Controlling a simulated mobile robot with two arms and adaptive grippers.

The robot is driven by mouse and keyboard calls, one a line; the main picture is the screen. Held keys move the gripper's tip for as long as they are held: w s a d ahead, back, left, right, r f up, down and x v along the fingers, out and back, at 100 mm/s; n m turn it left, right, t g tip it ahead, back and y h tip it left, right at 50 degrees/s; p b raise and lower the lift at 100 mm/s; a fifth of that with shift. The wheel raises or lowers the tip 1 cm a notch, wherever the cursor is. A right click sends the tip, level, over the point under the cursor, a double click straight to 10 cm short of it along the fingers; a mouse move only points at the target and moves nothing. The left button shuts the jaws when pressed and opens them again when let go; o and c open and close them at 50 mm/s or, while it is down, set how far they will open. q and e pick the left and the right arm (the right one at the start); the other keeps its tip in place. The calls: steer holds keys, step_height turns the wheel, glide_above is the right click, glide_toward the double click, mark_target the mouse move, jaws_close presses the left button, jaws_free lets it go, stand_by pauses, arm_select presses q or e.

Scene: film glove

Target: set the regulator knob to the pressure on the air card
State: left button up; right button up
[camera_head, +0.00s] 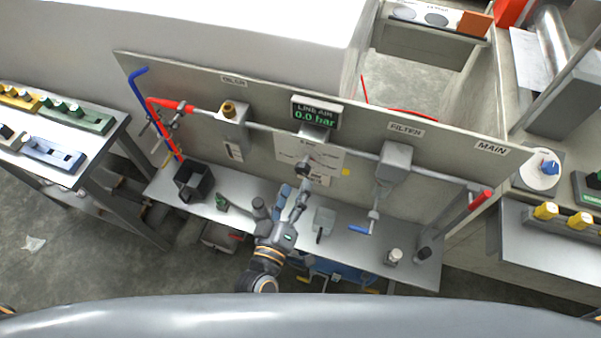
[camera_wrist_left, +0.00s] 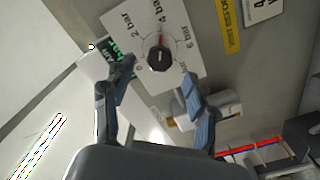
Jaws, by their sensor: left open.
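The regulator knob (camera_wrist_left: 159,58) is round and black, on a white dial plate marked 2 bar, 4 bar and 6 bar. A red mark at its upper edge points roughly toward 4 bar. In the head view the knob (camera_head: 303,168) is small beneath the line air display (camera_head: 315,114), which reads 0.0 bar. My left gripper (camera_head: 294,190) is open and empty, its fingers (camera_wrist_left: 155,76) on either side of the knob and apparently short of it. A white card (camera_wrist_left: 262,8) with a cut-off "4" shows beside a yellow label; I cannot tell whether it is the air card. My right gripper is out of view.
A filter (camera_head: 394,163) with a blue-handled valve (camera_head: 360,229) hangs right of the knob. A black bin (camera_head: 194,182) and small tools stand on the shelf below. Side benches with coloured fittings flank the panel. A pipe with red ends runs across the panel.

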arm_select(q)
steer(key=shift+v, duration=2.75)
